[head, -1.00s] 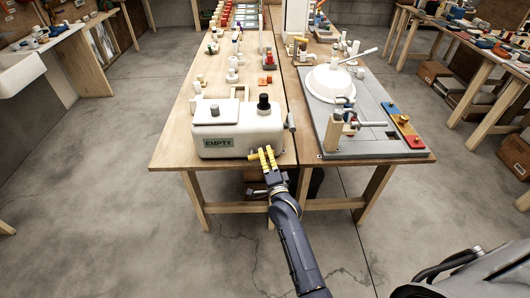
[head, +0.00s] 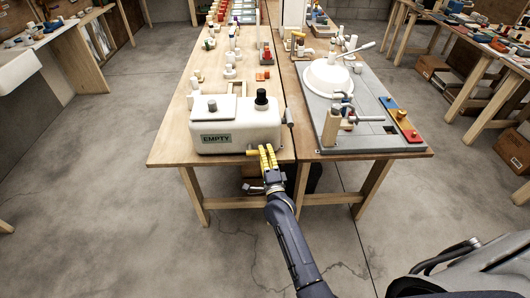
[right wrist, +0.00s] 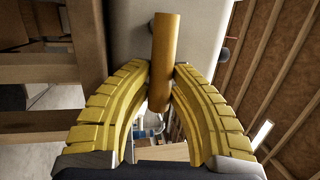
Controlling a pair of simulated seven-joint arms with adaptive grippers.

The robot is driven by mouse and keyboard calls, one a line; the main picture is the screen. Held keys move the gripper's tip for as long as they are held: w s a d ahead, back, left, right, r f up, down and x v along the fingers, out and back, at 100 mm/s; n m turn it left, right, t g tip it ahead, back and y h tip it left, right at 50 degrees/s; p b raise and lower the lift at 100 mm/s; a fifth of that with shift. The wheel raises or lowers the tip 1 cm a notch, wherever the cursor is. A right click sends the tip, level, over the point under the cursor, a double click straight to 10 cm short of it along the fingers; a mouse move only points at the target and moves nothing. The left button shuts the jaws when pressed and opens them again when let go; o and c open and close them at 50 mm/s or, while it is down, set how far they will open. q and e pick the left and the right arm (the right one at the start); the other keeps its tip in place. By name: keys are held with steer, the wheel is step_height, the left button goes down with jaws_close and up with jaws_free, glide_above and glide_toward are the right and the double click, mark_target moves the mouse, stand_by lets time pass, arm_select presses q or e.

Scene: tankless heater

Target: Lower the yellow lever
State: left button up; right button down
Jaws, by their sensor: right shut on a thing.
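The white tankless heater (head: 237,128) with an "EMPTY" label stands at the front end of the left table. The yellow lever (right wrist: 165,50) shows in the right wrist view, running down from the white body to between the fingertips. In the head view only a small yellow end (head: 252,151) shows at the heater's lower front, left of the fingers. My right gripper (head: 267,151) has yellow ribbed fingers at the heater's front right. In the right wrist view its fingers (right wrist: 168,92) are shut on the lever from both sides. My left gripper is not in view.
Small fittings stand behind the heater. The floor in front is clear.

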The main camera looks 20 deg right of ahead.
steer(key=c, duration=1.2)
jaws_free()
steer(key=v, duration=1.2)
steer(key=shift+f, duration=0.1)
steer(key=s+a+f+n+g+y, duration=0.25)
steer(key=f+n, duration=0.25)
steer(key=f, duration=0.5)
steer(key=s+a+f+n+g+y, duration=0.1)
steer(key=a+f+n+g, duration=0.15)
steer(key=f+n, duration=0.6)
steer(key=s+f+n+g, duration=0.1)
steer(key=s+f+g, duration=0.2)
steer(key=s+f, duration=0.5)
steer(key=s+f+n+g, duration=0.2)
steer(key=s+f, duration=0.2)
steer(key=f, duration=0.8)
steer(key=s+d+f+n+g, duration=0.2)
steer(key=s+f, duration=0.3)
steer(key=s, duration=0.6)
steer(key=s+d+f+n+g+h, duration=0.1)
steer(key=s+d+f, duration=0.4)
steer(key=s, duration=0.7)
steer(key=s+d+f+n+g, duration=0.3)
steer(key=s+f, duration=0.4)
steer(key=s, duration=0.4)
steer(key=d+g, duration=0.1)
steer(key=g, duration=0.1)
steer(key=shift+s+g, duration=0.3)
steer(key=shift+s, duration=0.05)
